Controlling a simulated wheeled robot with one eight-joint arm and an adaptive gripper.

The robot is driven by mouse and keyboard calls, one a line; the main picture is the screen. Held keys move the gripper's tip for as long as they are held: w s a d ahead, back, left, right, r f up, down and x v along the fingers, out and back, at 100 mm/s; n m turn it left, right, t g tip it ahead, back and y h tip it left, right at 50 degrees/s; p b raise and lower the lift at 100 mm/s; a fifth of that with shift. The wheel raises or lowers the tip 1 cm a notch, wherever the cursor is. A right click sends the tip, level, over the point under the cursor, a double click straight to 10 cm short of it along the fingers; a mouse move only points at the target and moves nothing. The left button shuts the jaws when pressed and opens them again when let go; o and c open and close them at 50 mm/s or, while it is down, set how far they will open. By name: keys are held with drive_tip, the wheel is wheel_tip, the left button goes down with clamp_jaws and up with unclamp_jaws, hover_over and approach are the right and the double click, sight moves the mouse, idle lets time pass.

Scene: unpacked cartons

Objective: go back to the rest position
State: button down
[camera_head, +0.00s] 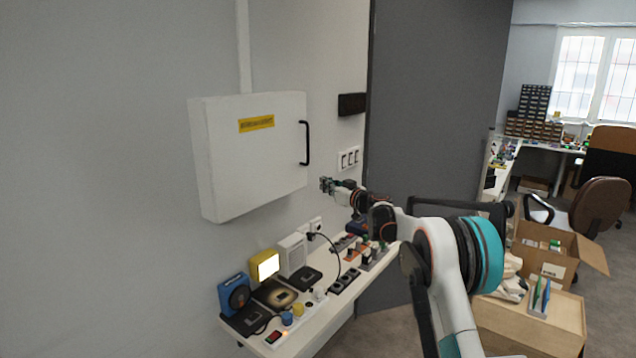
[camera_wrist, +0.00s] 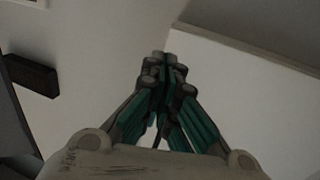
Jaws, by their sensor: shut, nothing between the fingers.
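My gripper (camera_head: 327,184) is at the end of my arm, which reaches from the lower right toward the wall in the head view. It is in the air above the shelf, below and right of the white wall cabinet (camera_head: 250,160). In the wrist view my gripper (camera_wrist: 165,60) shows its fingers brought together, with nothing between them. The cabinet door is closed, with a black handle (camera_head: 305,143) and a yellow label. I cannot tell the exact gap between the gripper and the cabinet.
A narrow shelf (camera_head: 312,344) under the cabinet holds a blue device (camera_head: 234,293), a lit yellow lamp (camera_head: 264,266), sockets and cables. Wall switches (camera_head: 348,158) are beside the gripper. Open cartons (camera_head: 560,250) and a brown chair (camera_head: 600,207) stand at the right.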

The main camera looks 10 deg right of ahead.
drive_tip(key=s+d+r+m+t+h, duration=0.2)
drive_tip(key=s+d+r+h, duration=0.15)
drive_tip(key=s+r, duration=0.3)
drive_tip(key=s+d+r+m+t+h, duration=0.1)
drive_tip(key=s+d+r+m+h, duration=0.1)
drive_tip(key=s+d+r, duration=0.45)
drive_tip(key=s+r+m+g+h+b, duration=0.1)
drive_tip(key=s+r+m+h, duration=0.15)
drive_tip(key=s, duration=0.35)
drive_tip(key=s+r+m+h+b, duration=0.1)
drive_tip(key=s+r+h, duration=0.15)
drive_tip(key=s, duration=0.35)
drive_tip(key=s+a+f+g+b, duration=0.1)
drive_tip(key=s+a+f+g, duration=0.1)
drive_tip(key=s+f, duration=0.7)
drive_tip(key=s+a+f+n+g+y+b, duration=0.1)
drive_tip(key=s+a+f+g, duration=0.2)
drive_tip(key=s+f, duration=0.6)
drive_tip(key=s+a+f+g+b, duration=0.1)
drive_tip(key=s+a+f+g, duration=0.2)
drive_tip(key=s+f, duration=0.7)
drive_tip(key=s+g, duration=0.2)
drive_tip(key=s, duration=1.4)
drive_tip(key=shift+g, duration=0.3)
drive_tip(key=shift+d+n+y, duration=0.1)
drive_tip(key=shift+n+y, duration=0.15)
